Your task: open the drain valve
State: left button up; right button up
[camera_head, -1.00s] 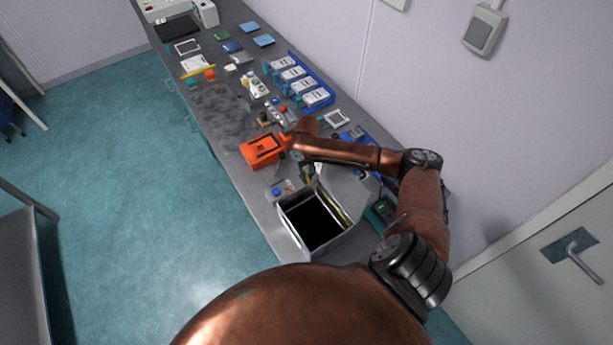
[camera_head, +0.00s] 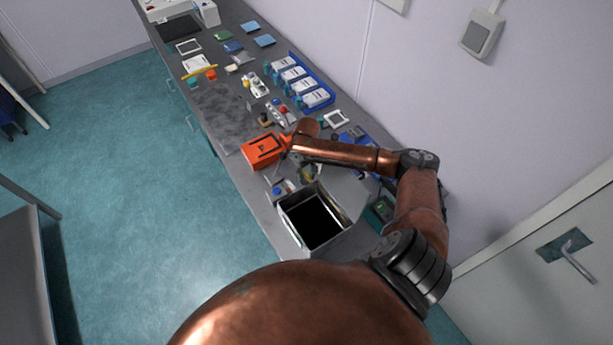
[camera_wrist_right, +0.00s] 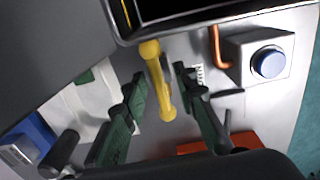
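A yellow lever handle (camera_wrist_right: 151,52), likely the drain valve's, stands out in front of a light metal panel in the right wrist view, just below a dark opening. My right gripper (camera_wrist_right: 157,88) has two dark green fingers apart, one on each side of the lever. A gap shows between the lever and each finger, so it is not gripped. In the head view my right gripper (camera_head: 306,172) is small and partly hidden by my arm, beside the open metal bath (camera_head: 281,208). My left gripper is not in view.
A box with a blue button (camera_wrist_right: 268,63) and a copper pipe (camera_wrist_right: 218,48) are right of the fingers. An orange-red device (camera_head: 262,151) stands left of my right gripper. Blue racks (camera_head: 300,82) and small items cover the bench farther back. A wall borders its right side.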

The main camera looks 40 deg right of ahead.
aim_at(306, 175)
notch_tip(306, 175, up, 12)
dwell(0.6)
dwell(0.5)
